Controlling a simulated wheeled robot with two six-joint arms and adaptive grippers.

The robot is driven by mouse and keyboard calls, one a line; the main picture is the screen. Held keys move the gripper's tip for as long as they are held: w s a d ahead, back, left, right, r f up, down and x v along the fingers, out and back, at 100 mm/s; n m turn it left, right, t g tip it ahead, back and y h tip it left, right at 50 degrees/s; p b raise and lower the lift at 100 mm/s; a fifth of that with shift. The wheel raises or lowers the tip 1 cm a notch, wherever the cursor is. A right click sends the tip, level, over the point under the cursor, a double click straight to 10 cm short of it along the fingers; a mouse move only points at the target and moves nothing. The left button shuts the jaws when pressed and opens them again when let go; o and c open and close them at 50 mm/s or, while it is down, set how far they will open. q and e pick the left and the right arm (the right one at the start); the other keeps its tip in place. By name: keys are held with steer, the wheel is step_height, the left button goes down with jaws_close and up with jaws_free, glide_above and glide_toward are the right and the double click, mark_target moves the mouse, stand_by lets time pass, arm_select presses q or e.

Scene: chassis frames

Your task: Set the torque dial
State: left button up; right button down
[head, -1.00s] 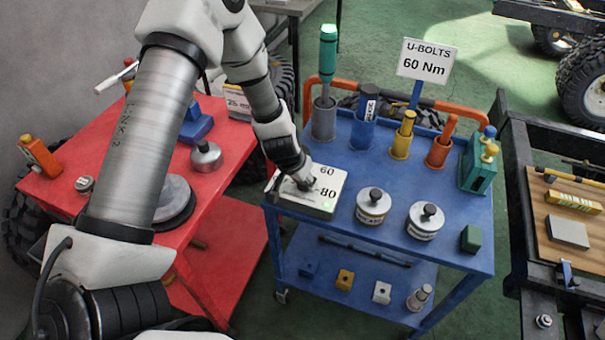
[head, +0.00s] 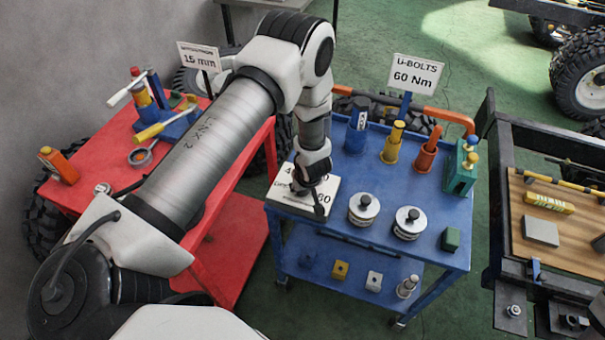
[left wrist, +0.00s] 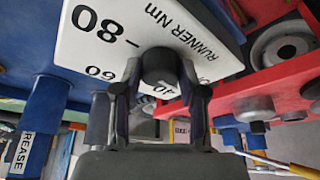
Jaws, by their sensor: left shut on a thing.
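In the left wrist view the box's face (left wrist: 75,45) shows 80, 60, 40 and "RUNNER Nm". My left gripper (head: 314,188) is down on the box. In the left wrist view its fingers (left wrist: 160,100) are shut on a dark round knob (left wrist: 160,64). The pointer's exact setting cannot be told. A sign (head: 417,76) reads "U-BOLTS 60 Nm". My right gripper is not in view.
A red cart (head: 95,192) with tools is at left. A dark workbench (head: 500,215) is at right.

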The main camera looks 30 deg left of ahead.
arm_select(q)
steer(key=shift+n+g+p, duration=0.3)
steer(key=shift+n+p, duration=0.4)
steer(key=shift+n, duration=0.1)
steer(key=o, duration=1.1)
steer(key=shift+f, duration=0.1)
steer(key=shift+o, duration=0.2)
steer(key=v, duration=1.2)
steer(key=shift+w+f, duration=0.1)
